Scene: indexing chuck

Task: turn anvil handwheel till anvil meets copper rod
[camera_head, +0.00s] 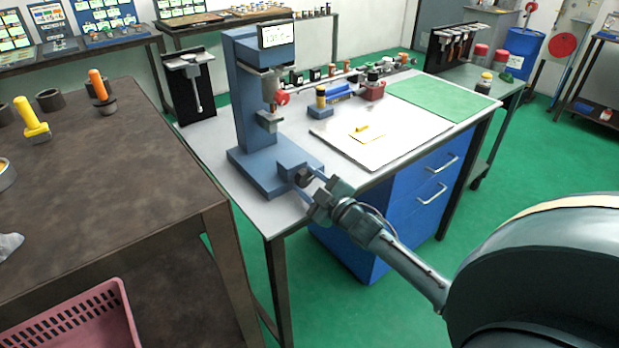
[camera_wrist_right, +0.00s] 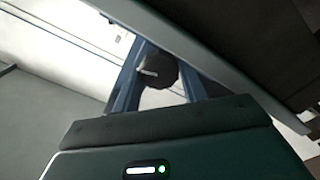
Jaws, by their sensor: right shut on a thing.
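The blue press (camera_head: 253,120) stands on the white-topped bench. Its anvil (camera_head: 268,121) is a small grey block on the column, below the red part (camera_head: 282,98) of the head. I cannot make out the copper rod. The dark handwheel (camera_head: 303,177) sits at the front of the press base. My right gripper (camera_head: 311,184) is at the handwheel, shut on it. In the right wrist view the dark handwheel (camera_wrist_right: 157,71) with a light mark shows between the two blue-grey fingers. My left gripper is not in view.
A white board (camera_head: 385,140) with a yellow paper lies right of the press. A row of small parts and a green mat (camera_head: 440,97) are behind it. A brown table (camera_head: 110,170) with yellow and orange tools stands at left, a gap away.

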